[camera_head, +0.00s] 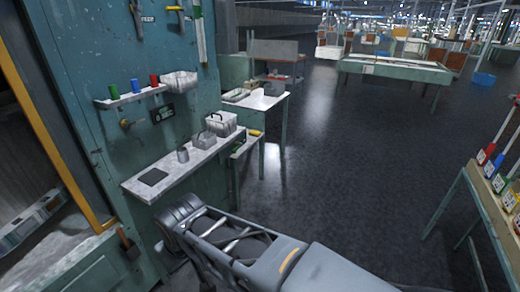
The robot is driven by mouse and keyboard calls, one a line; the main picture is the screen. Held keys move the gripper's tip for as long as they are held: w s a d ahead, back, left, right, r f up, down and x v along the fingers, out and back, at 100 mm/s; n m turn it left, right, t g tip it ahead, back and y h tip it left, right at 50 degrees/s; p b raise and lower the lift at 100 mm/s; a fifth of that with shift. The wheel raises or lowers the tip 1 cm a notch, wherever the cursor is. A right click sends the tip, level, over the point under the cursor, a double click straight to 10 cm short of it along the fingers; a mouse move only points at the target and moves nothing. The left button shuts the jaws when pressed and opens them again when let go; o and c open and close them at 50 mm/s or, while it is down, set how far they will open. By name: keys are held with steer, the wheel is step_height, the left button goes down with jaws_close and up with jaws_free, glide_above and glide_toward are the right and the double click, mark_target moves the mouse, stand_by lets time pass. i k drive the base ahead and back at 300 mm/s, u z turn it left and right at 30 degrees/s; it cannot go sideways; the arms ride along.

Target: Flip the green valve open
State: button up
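A small green upright piece (114,91) stands at the left end of a narrow shelf on the teal panel, beside a blue one (135,86) and a red one (154,80). I cannot tell whether the green piece is the valve or how it is set. Below the shelf, a brass-coloured tap-like fitting (127,122) sticks out from the panel. My grey arm lies across the bottom centre, with its dark end near the panel's lower ledge. It is apart from the green piece. I cannot make out fingertips or their opening.
The lower ledge (165,183) holds a grey container (202,138) and a white wire basket (221,123). A yellow bar (55,130) edges the opening at left. The dark floor between is clear.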

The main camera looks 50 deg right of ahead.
mark_target(239, 145)
steer(key=z, duration=1.3)
steer(key=i, duration=1.25)
steer(key=u, duration=0.6)
steer(key=i, duration=0.4)
steer(key=u, duration=0.15)
